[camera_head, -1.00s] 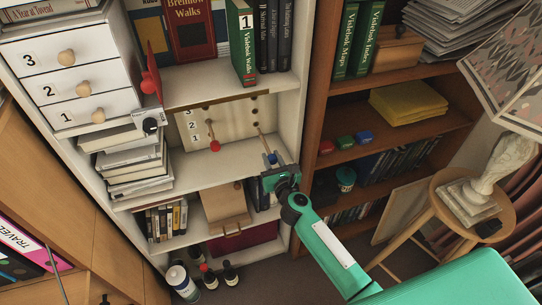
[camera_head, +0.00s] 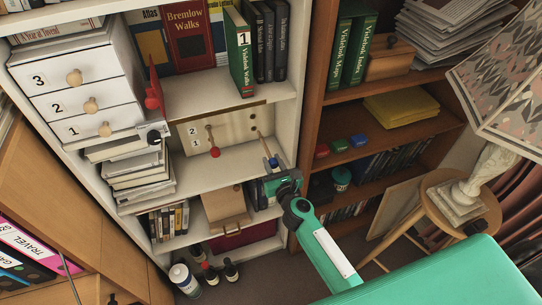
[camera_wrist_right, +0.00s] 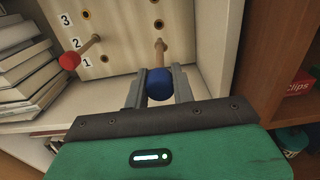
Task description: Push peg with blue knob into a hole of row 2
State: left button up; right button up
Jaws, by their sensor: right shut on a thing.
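A pale peg board (camera_head: 228,132) with numbered rows stands at the back of the middle white shelf. The peg with the blue knob (camera_wrist_right: 159,84) runs from the board's right column toward me. Its far end meets the board at about the level of row 1, below two open holes; how deep it sits I cannot tell. My right gripper (camera_wrist_right: 160,88) is shut on the blue knob, which also shows in the head view (camera_head: 273,162). A peg with a red knob (camera_wrist_right: 70,61) sticks out of the left column, at about row 2. My left gripper is out of view.
Stacked books (camera_head: 142,175) stand left of the board. A white upright panel (camera_wrist_right: 228,45) is close on the right of the gripper. The shelf floor before the board is clear. Bottles (camera_head: 184,280) stand on the floor below.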

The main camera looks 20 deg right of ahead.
aim_at(269, 153)
jog(key=shift+s+r+p, duration=0.45)
jog(key=shift+r+p, duration=0.15)
jog(key=shift+r, duration=0.25)
jog(key=shift+d, duration=0.1)
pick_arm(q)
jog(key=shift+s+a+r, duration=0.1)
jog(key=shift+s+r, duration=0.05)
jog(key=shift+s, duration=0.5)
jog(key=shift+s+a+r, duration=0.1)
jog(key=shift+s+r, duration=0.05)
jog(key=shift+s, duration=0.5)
pick_arm(e)
jog(key=shift+w, duration=2.8)
pick_arm(q)
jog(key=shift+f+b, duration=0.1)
jog(key=shift+b, duration=0.2)
pick_arm(e)
jog(key=shift+w+a, duration=0.2)
jog(key=shift+w, duration=2.05)
jog(key=o, duration=1.5)
jog(key=shift+o, duration=0.2)
jog(key=shift+s+d+p, duration=0.1)
jog(key=shift+s+p, duration=0.5)
jog(key=shift+s, duration=2.05)
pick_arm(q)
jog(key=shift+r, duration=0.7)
pick_arm(e)
jog(key=shift+s, duration=2.4)
